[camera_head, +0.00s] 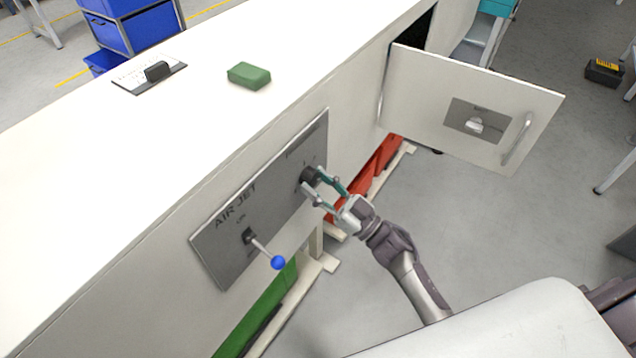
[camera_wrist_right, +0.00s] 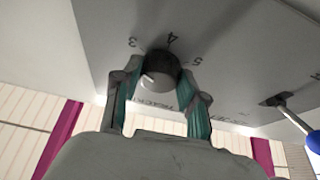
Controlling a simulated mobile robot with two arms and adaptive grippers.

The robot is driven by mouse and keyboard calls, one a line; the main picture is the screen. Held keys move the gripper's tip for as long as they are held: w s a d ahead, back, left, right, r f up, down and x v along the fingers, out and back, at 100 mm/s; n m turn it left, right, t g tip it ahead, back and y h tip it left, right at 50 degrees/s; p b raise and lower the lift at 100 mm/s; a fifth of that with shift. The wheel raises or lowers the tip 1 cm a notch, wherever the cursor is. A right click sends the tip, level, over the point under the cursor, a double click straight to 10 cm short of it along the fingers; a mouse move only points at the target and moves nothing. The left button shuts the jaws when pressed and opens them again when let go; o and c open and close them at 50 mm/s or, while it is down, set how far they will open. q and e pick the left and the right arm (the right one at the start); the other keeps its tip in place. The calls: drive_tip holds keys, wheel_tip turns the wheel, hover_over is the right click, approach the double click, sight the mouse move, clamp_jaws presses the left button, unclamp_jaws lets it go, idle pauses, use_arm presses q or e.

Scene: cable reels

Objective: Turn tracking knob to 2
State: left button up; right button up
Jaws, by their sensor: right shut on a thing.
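The tracking knob (camera_head: 309,176) is a dark round knob at the upper right part of the grey AIR JET panel (camera_head: 225,255). My right gripper (camera_head: 317,184) is shut on it, one finger on each side. In the right wrist view, the knob (camera_wrist_right: 159,70) sits between the teal finger pads. The digits 3, 4 and 5 show around its far side; a 2 cannot be made out. A white mark shows on the lower left of the knob's face, but the number it points to cannot be told. My left gripper is not in view.
A lever with a blue ball (camera_head: 278,262) sticks out of the same panel. A cabinet door (camera_head: 420,95) with a handle stands open to the right. A green block (camera_head: 249,75) and a clipboard-like board (camera_head: 130,82) lie on the white top.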

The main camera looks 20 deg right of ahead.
drive_tip(key=shift+n, duration=0.3)
drive_tip(key=n, duration=0.2)
drive_tip(key=n+g+y+b, duration=0.1)
drive_tip(key=shift+w+d+f+n+g+y+b, duration=0.1)
drive_tip(key=shift+f+n+g+y+b, duration=0.05)
drive_tip(key=shift+n+g+y+b, duration=0.2)
drive_tip(key=n+g+y+b, duration=0.1)
drive_tip(key=n, duration=0.3)
drive_tip(key=shift+d+g, duration=0.1)
drive_tip(key=shift+g, duration=0.25)
drive_tip(key=n, duration=0.1)
drive_tip(key=n+g, duration=0.1)
drive_tip(key=n, duration=0.1)
drive_tip(key=n+g+b, duration=0.1)
drive_tip(key=shift+w+d+r+n+y, duration=0.1)
drive_tip(key=shift+r+n+y, duration=0.15)
drive_tip(key=shift+n+g, duration=0.6)
drive_tip(key=shift+n, duration=0.9)
drive_tip(key=shift+r+n, duration=0.1)
drive_tip(key=shift+n, duration=0.2)
drive_tip(key=o, duration=1.1)
drive_tip(key=shift+o, duration=0.2)
